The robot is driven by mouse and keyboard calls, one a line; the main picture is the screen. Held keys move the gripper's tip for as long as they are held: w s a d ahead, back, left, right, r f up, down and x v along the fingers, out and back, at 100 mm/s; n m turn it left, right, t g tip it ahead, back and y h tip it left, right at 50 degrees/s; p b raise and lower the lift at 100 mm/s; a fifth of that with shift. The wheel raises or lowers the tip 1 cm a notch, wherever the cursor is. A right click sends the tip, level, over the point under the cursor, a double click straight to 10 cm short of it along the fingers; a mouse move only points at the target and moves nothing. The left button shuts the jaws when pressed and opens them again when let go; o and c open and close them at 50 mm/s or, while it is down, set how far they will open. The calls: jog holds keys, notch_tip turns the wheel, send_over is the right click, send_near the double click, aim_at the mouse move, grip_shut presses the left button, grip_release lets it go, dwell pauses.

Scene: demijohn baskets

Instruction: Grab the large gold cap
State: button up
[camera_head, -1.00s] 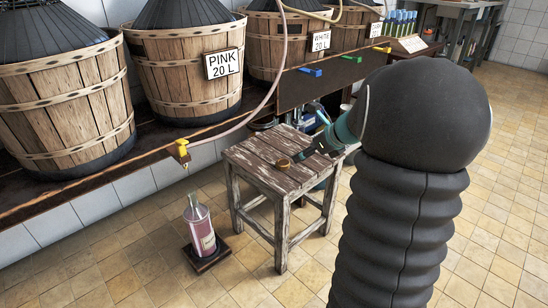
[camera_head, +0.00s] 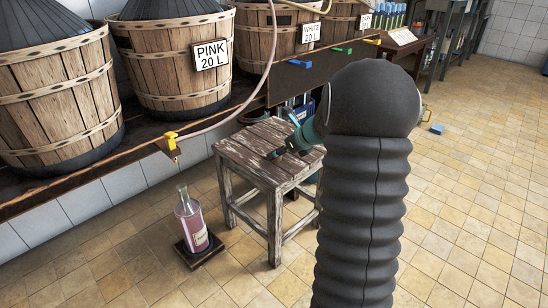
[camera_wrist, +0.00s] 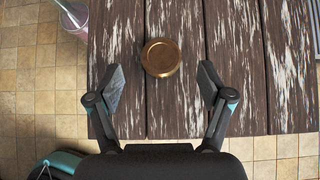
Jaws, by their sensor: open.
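The large gold cap (camera_wrist: 160,57) is a round, shallow, brass-coloured piece lying on the weathered wooden stool top (camera_wrist: 125,118). My gripper (camera_wrist: 162,72) is open in the wrist view, one finger on each side of the cap with a clear gap at both. The cap's near part lies between the fingertips in the picture and its far part beyond them. I cannot tell their height above the wood. In the head view my gripper (camera_head: 275,155) is over the stool (camera_head: 250,150), and I cannot make out the cap there.
A bottle of pink liquid (camera_head: 192,222) stands on a dark base on the floor, left of the stool. The tiled floor at right is mostly open.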

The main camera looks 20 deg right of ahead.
jog(key=x, duration=0.3)
jog(key=shift+w+f, duration=0.1)
jog(key=shift+w, duration=0.15)
jog(key=c, duration=1.1)
notch_tip(320, 180, up, 18)
jog(key=p, duration=0.5)
